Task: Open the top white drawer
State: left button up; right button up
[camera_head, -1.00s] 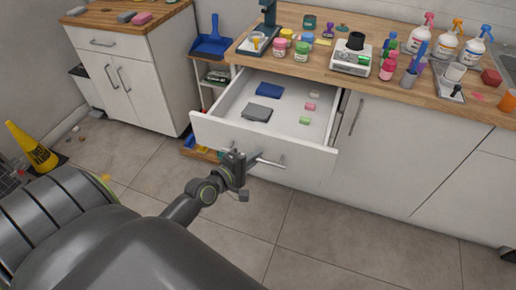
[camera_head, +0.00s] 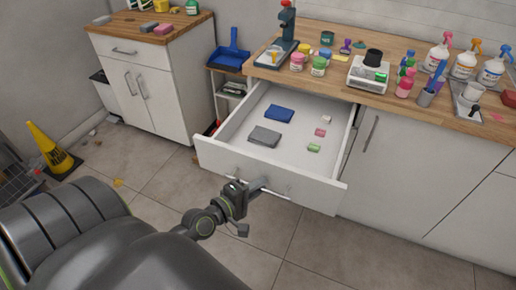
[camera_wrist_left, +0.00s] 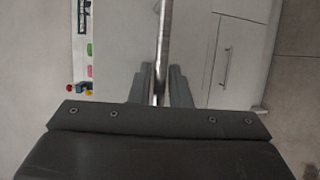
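The top white drawer (camera_head: 318,197) is pulled well out of the counter in the head view, and its inside shows. Its metal bar handle (camera_head: 277,191) runs across the front. My left gripper (camera_head: 257,184) is at this handle. In the left wrist view the handle (camera_wrist_left: 163,35) passes between the two fingers of my left gripper (camera_wrist_left: 161,75), which are close on both sides of it. The white drawer front (camera_wrist_left: 122,40) lies behind it. My right gripper is not in view.
The drawer holds a blue item (camera_head: 279,113), a grey item (camera_head: 264,136) and small pink and green pieces. The wooden counter (camera_head: 335,80) above carries bottles, jars and a scale. The tiled floor before the drawer is clear.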

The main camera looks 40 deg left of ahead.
pick_arm(q)
jog(key=shift+o, duration=1.3)
jog(key=b+v, duration=0.6)
jog(key=v, duration=1.1)
jog(key=shift+s, duration=0.2)
jog(key=shift+r, duration=0.1)
jog(key=shift+a, duration=0.15)
